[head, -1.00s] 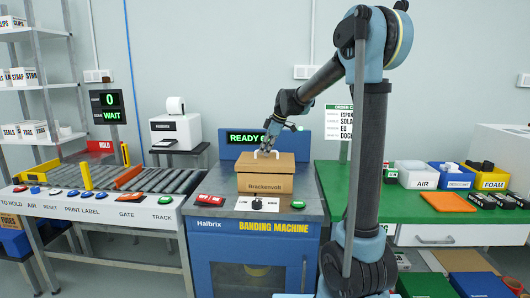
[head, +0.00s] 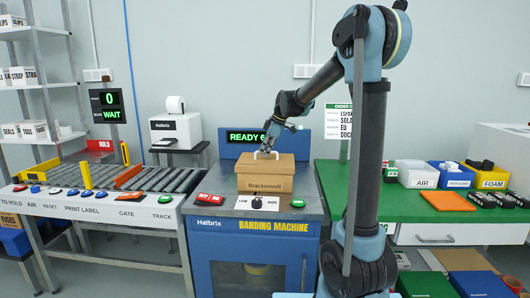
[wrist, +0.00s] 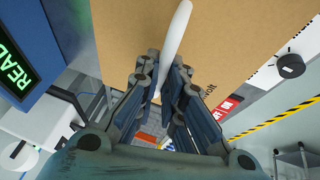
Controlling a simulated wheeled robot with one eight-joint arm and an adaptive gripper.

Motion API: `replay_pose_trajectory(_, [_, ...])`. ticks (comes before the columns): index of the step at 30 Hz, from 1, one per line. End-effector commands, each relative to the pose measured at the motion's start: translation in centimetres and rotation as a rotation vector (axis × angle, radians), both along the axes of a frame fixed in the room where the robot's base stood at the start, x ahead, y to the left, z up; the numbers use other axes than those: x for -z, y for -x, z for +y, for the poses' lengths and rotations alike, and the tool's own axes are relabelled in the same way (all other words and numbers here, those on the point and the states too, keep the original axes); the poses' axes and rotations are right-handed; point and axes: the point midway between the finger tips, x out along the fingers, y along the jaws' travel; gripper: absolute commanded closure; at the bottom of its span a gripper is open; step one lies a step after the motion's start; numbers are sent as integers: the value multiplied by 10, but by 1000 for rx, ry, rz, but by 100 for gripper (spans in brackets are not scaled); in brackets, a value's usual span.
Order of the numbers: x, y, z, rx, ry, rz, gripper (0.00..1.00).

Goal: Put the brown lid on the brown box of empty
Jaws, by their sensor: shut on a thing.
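The brown box (head: 265,184), marked Brackenvolt, stands upright on the banding machine's top. The brown lid (head: 283,163) with a white arched handle sits on top of the box, level, with no gap that I can make out. My gripper (head: 269,149) points down at the lid from above and is shut on the handle. In the wrist view the white handle (wrist: 174,42) runs between my gripper's fingers (wrist: 163,78), and the brown lid top (wrist: 110,30) fills the upper part. The fingertips partly hide the handle's lower end.
The banding machine (head: 250,272) has red buttons (head: 209,200) at left, a dark knob (head: 257,203) in front of the box and a green button (head: 297,204) at right. A roller track (head: 155,180) lies left. A green table (head: 400,205) with bins stands right.

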Motion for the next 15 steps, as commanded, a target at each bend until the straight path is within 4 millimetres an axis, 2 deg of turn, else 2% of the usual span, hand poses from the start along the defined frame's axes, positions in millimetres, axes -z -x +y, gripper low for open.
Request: replay_pose_trajectory(15, [8,0,0,0,0,0,100])
